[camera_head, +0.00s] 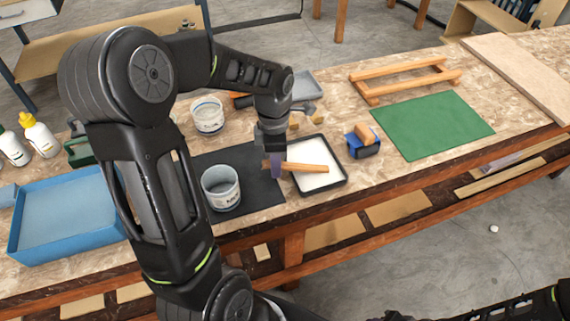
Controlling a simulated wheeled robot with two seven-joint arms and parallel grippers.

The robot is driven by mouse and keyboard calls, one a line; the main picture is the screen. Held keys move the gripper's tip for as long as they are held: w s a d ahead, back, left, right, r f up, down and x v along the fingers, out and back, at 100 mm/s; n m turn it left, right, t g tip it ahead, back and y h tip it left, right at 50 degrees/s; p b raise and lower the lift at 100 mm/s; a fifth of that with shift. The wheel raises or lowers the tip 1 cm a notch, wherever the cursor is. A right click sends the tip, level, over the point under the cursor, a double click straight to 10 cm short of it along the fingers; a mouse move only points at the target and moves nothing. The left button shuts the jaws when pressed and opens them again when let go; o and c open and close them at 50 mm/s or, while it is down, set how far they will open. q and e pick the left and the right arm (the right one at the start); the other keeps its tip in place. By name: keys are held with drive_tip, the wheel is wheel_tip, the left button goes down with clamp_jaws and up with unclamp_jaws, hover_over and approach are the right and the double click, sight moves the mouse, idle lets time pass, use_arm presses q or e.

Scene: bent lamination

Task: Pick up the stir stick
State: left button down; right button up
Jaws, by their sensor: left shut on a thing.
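The stir stick (305,168) is a flat, light-brown wooden stick. My left gripper (276,170) points down and is shut on it near its left end. The stick lies roughly level across the picture, over the white inside of a black-rimmed tray (342,183). I cannot tell whether it touches the tray. Part of the stick is hidden behind the fingers. Part of my right arm shows at the bottom right, but its gripper is out of view.
A white tub (221,188) stands on a dark mat (262,194) left of the tray. Another tub (208,115) stands behind. A blue block holder (362,146) and green mat (432,125) lie right. A blue bin (65,215) is at left.

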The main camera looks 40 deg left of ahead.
use_arm(q)
wheel_tip(320, 180, up, 10)
use_arm(e)
drive_tip(key=shift+f, duration=0.25)
use_arm(q)
drive_tip(key=shift+f+b, duration=0.15)
drive_tip(key=shift+b, duration=0.2)
use_arm(e)
drive_tip(key=shift+f, duration=0.1)
